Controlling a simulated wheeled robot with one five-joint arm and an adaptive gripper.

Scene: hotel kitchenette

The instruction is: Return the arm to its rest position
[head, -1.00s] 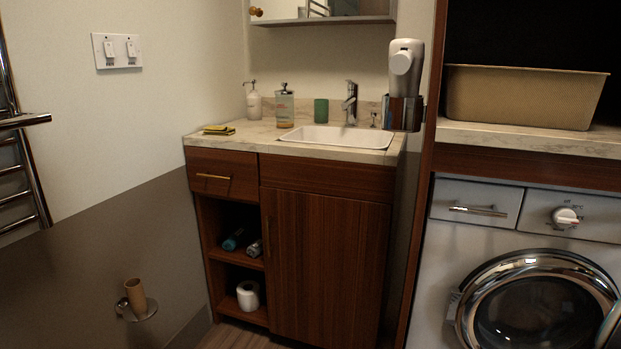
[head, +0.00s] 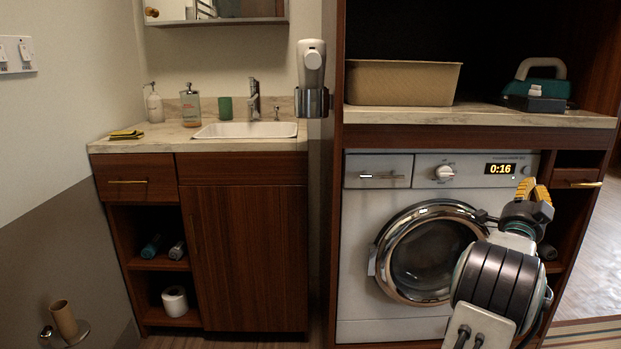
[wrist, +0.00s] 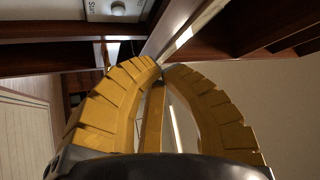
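My gripper (head: 533,190) with yellow fingers is at the right in the head view, in front of the washing machine's right side. My dark arm is folded below it, low at the right. The gripper is shut and empty, and appears apart from the furniture.
The washing machine (head: 365,220) has its round door closed and its display reads 0:16. The sink cabinet (head: 248,255) is at the left. Open floor (head: 590,270) shows at far right.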

